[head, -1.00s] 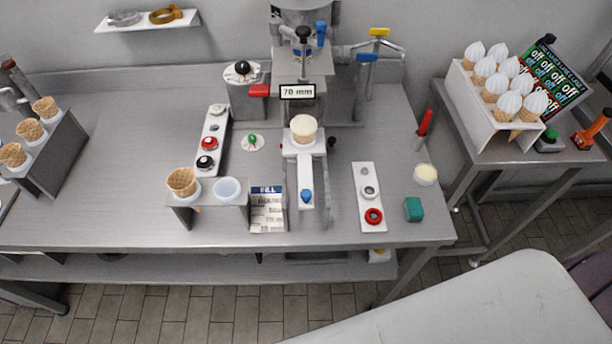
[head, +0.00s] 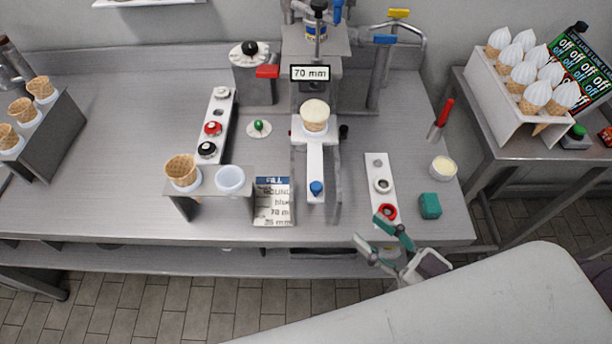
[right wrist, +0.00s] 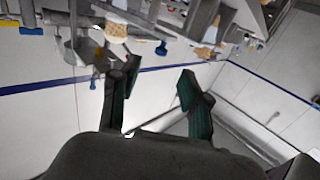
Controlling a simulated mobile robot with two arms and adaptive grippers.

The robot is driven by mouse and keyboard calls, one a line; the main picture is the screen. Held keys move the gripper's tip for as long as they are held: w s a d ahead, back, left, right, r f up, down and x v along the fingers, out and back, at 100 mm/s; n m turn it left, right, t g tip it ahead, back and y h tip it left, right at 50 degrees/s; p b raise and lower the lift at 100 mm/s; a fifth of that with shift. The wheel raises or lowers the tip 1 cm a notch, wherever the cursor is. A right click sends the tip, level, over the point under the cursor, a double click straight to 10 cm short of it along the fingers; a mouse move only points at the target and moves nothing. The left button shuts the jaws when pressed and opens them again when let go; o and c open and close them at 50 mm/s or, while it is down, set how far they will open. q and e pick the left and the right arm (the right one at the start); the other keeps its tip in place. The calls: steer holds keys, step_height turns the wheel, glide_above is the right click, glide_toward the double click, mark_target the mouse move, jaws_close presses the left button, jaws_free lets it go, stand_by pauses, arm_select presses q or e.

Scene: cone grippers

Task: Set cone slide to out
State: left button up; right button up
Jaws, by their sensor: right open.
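The cone slide (head: 315,165) is a narrow white plate with a blue knob (head: 316,188) at its front end, in the middle of the bench. A filled cone (head: 314,120) sits upright at its back end, under the machine (head: 316,60) with the "70 mm" sign. My right gripper (head: 367,229) is at the bench's front edge, right of and nearer than the blue knob, apart from it. Its fingers are open and empty; they also show spread in the right wrist view (right wrist: 152,82). My left gripper is not in view.
A white strip (head: 377,166) with rings lies right of the slide, close to my right gripper, and a teal block (head: 430,206) beside it. A printed card (head: 273,213) and a cone stand (head: 208,188) are left of the slide. Bench between slide and strip is mostly clear.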

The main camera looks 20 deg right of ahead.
mark_target(320, 190)
steer(key=shift+y, duration=0.3)
steer(key=p+x, duration=0.1)
steer(key=x, duration=0.3)
steer(key=r+p+x, duration=0.1)
steer(key=x, duration=0.3)
steer(key=p+x, duration=0.1)
steer(key=x, duration=0.3)
steer(key=shift+w+a+r, duration=0.1)
steer(key=shift+a+r, duration=0.1)
steer(key=shift+r, duration=0.05)
steer(key=shift+w+a+f, duration=0.1)
steer(key=shift+w+a, duration=0.2)
steer(key=shift+w, duration=0.15)
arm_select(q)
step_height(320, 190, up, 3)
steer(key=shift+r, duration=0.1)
arm_select(e)
jaws_close()
steer(key=shift+s, duration=0.1)
